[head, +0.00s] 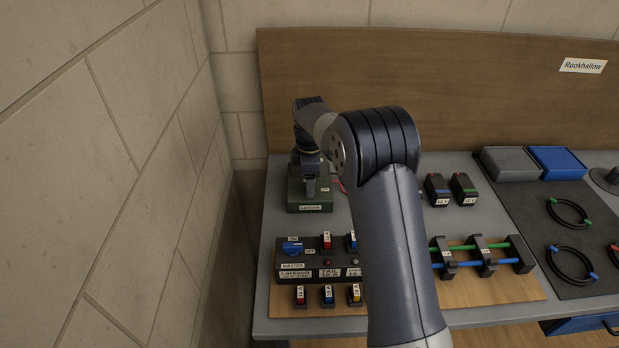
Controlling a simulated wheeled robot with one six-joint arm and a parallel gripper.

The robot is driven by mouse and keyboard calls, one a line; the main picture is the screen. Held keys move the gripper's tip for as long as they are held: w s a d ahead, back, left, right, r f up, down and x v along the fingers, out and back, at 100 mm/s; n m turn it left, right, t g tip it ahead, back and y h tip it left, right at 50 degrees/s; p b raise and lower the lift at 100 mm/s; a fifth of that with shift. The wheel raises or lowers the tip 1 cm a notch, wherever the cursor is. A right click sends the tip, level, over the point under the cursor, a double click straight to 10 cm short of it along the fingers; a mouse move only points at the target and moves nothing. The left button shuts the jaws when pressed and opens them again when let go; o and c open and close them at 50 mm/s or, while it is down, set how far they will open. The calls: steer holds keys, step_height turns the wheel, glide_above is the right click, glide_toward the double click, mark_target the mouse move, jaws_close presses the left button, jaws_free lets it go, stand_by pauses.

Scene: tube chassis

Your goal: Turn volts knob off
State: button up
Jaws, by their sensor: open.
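My gripper (310,184) points down at the green box (309,207) at the back left of the bench. Its fingers are small and dark against the box, and they look open. I cannot tell whether they touch the box. The box has a white label on its front, too small to read surely. No volts knob shows clearly; the top of the box is largely hidden by my gripper and wrist. A blue knob (292,248) sits on the dark switch panel (340,262), beside ON and OFF labels and above a MASTER label.
Small labelled switches and fuses (327,294) sit on and before the panel. My arm hides its right part. Two dark battery-like blocks (450,188), a rail with clamps (484,254) and a mat with rings (568,212) lie right. A wooden backboard (440,85) rises behind; a wall (110,170) stands left.

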steer(key=shift+f, duration=0.1)
steer(key=shift+c, duration=0.4)
steer(key=c, duration=0.9)
steer(key=shift+m, duration=0.3)
steer(key=m, duration=0.3)
steer(key=shift+m, duration=0.3)
steer(key=m, duration=0.4)
steer(key=shift+m, duration=0.3)
steer(key=m, duration=0.9)
